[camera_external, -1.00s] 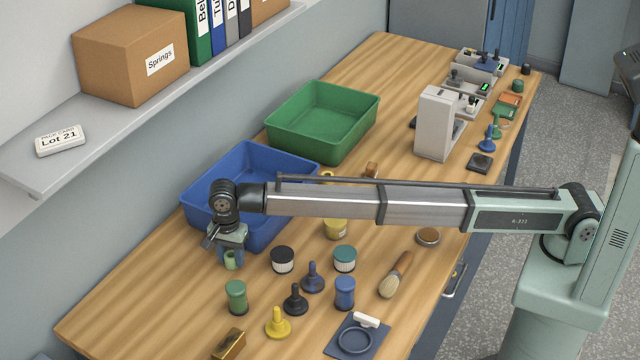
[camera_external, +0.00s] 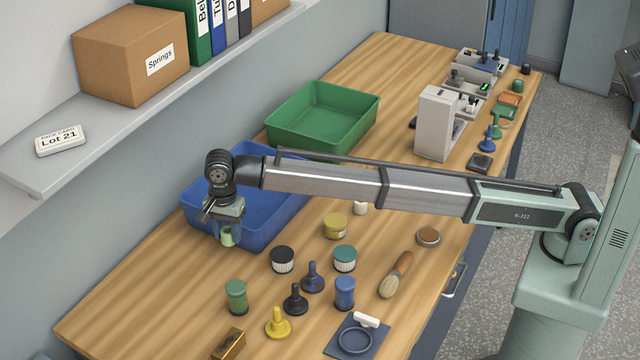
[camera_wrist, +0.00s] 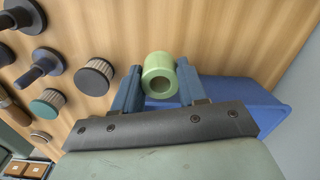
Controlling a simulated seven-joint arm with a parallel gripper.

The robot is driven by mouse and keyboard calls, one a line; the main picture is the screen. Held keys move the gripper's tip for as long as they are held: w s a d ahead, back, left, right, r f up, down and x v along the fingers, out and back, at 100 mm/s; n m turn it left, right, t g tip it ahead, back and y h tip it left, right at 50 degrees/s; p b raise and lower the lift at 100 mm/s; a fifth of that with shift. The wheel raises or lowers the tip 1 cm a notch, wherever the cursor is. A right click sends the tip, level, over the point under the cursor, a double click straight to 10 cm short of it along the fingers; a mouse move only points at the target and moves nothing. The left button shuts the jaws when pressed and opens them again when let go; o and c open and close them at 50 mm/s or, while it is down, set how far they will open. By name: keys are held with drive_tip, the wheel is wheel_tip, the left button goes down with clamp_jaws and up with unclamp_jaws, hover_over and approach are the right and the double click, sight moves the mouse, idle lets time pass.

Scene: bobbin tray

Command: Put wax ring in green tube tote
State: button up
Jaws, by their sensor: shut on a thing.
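My gripper (camera_external: 227,228) is shut on a light green hollow tube (camera_external: 227,238). In the wrist view the tube (camera_wrist: 159,75) sits between the two blue fingers, its open end facing the camera. The tube hangs in front of the near wall of the blue tote (camera_external: 265,240), apparently above the table. An empty green tote (camera_external: 322,143) stands farther back along the wall. No thing is labelled wax ring; a dark blue ring (camera_external: 341,334) lies on a mat at the front. I cannot tell which is meant.
Jars, including a black-lidded one (camera_external: 282,260), and knobbed pegs such as a yellow one (camera_external: 278,324) stand in front of the arm. A brush (camera_external: 397,273) lies to the right. A grey press (camera_external: 434,124) stands at the back right. A shelf (camera_external: 100,140) runs along the left wall.

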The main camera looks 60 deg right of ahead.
wheel_tip(320, 180, up, 7)
drive_tip(key=w+d, duration=0.3)
drive_tip(key=d, duration=0.8)
drive_tip(key=w+d, duration=0.4)
drive_tip(key=d, duration=0.7)
drive_tip(key=w+d, duration=0.3)
drive_tip(key=d, duration=0.8)
drive_tip(key=m, duration=0.1)
hover_over(324, 133)
wheel_tip(324, 133, down, 4)
drive_tip(key=shift+f, duration=5.4)
drive_tip(key=shift+f, duration=0.1)
